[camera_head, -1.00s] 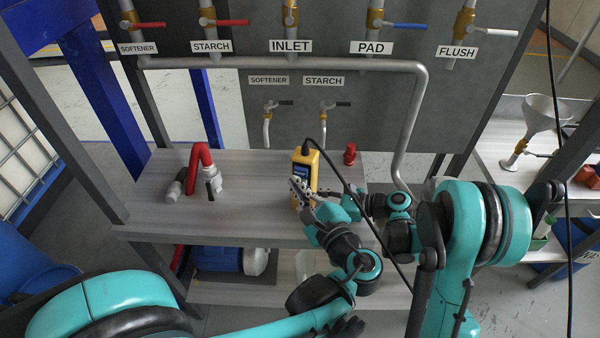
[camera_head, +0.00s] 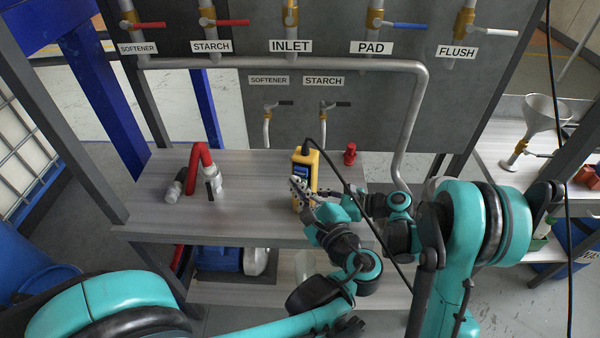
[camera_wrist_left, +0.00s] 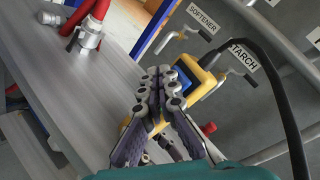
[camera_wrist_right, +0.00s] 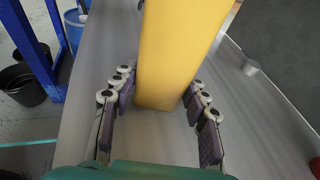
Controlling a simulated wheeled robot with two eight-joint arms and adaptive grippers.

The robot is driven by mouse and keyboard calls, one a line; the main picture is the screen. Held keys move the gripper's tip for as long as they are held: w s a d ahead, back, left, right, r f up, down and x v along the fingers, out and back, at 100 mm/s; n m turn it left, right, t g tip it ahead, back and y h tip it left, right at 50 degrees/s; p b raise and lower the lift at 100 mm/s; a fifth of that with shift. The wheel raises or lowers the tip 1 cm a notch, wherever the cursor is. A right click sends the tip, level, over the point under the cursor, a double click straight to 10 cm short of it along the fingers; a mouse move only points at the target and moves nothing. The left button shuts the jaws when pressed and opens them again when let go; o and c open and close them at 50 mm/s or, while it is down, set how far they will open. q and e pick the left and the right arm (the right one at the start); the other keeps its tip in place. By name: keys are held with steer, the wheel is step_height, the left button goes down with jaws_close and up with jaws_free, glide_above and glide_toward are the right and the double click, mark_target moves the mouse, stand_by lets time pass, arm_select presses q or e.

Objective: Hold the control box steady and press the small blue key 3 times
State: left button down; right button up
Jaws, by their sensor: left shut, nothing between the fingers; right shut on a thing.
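The yellow control box (camera_head: 308,160) stands upright on the shelf, with a blue screen near its top and a black cable from its upper end. In the right wrist view its yellow side (camera_wrist_right: 175,60) sits between the fingers of my right gripper (camera_wrist_right: 152,105), which is shut on it. My left gripper (camera_head: 299,190) is shut and empty in front of the box's lower face; it also shows in the left wrist view (camera_wrist_left: 160,88), covering part of the box (camera_wrist_left: 192,82). The small blue key cannot be made out; the left fingers hide the lower front.
A red hose with metal couplings (camera_head: 201,165) lies on the shelf (camera_head: 250,215) to the left. A small red fitting (camera_head: 349,154) stands right of the box. The black cable (camera_head: 345,180) loops down across my arms. Valves and pipes line the panel behind.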

arm_select(q)
steer(key=shift+w, duration=0.1)
steer(key=shift+w+d, duration=0.1)
steer(key=shift+w, duration=0.2)
steer(key=shift+w+d, duration=0.15)
steer(key=shift+w, duration=0.3)
stand_by(0.9)
stand_by(0.3)
steer(key=shift+s+a, duration=0.25)
steer(key=shift+s, duration=0.6)
steer(key=shift+s, duration=0.1)
steer(key=s, duration=0.2)
steer(key=s+a, duration=0.1)
steer(key=s, duration=0.1)
steer(key=shift+s+a, duration=0.2)
steer(key=shift+s, duration=0.1)
